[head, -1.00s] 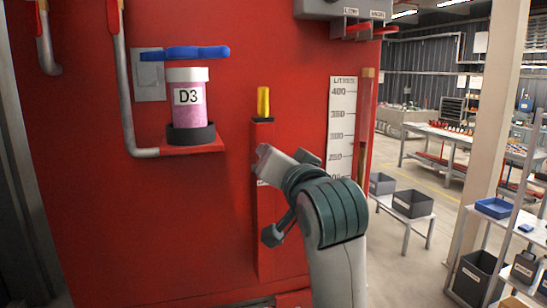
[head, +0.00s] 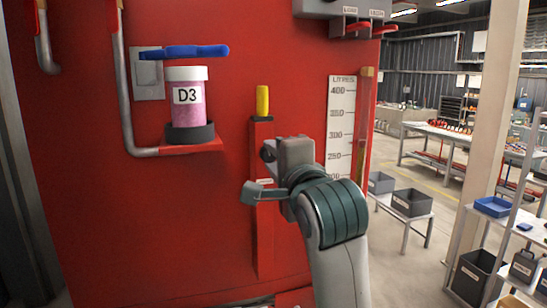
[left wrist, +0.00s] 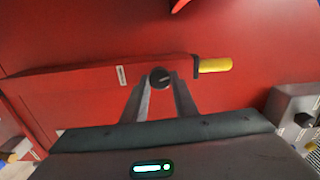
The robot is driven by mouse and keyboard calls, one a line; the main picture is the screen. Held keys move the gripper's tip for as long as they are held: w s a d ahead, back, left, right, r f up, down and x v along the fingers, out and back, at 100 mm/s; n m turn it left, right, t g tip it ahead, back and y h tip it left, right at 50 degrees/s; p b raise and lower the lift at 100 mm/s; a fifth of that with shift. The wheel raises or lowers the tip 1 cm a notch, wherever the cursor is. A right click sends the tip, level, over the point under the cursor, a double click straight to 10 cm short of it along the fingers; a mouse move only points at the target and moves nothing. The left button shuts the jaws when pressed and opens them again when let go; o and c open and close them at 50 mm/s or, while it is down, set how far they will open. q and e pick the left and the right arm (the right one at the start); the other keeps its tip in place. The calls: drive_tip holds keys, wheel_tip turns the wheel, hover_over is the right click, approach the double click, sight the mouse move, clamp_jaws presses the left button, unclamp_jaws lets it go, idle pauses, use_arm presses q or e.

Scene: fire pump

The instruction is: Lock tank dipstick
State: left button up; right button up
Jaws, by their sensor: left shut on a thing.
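The dipstick's yellow handle (head: 262,100) stands upright in a black collar atop a red vertical tube (head: 262,225) on the red tank. In the left wrist view the yellow handle (left wrist: 215,65) points right. There, a dark round lock knob (left wrist: 160,74) sits on the tube between the handle and a small white label (left wrist: 121,75). My left gripper (head: 268,153) is at the upper tube, below the handle. In the left wrist view my left gripper's fingers (left wrist: 160,84) are shut on the knob. The gripper hides the knob in the head view. My right gripper is out of view.
A pink jar marked D3 (head: 188,103) sits on a red bracket left of the tube, below a blue lever (head: 190,51). A litre scale (head: 341,120) is on the right. Shelves and grey bins (head: 411,203) stand farther right. The tank face between jar and tube is clear.

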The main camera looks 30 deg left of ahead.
use_arm(q)
drive_tip(key=m, duration=0.3)
drive_tip(key=shift+m, duration=0.3)
idle(0.4)
drive_tip(key=o, duration=1)
drive_tip(key=shift+o, duration=0.2)
drive_tip(key=shift+w+a, duration=0.1)
drive_tip(key=shift+f, duration=0.1)
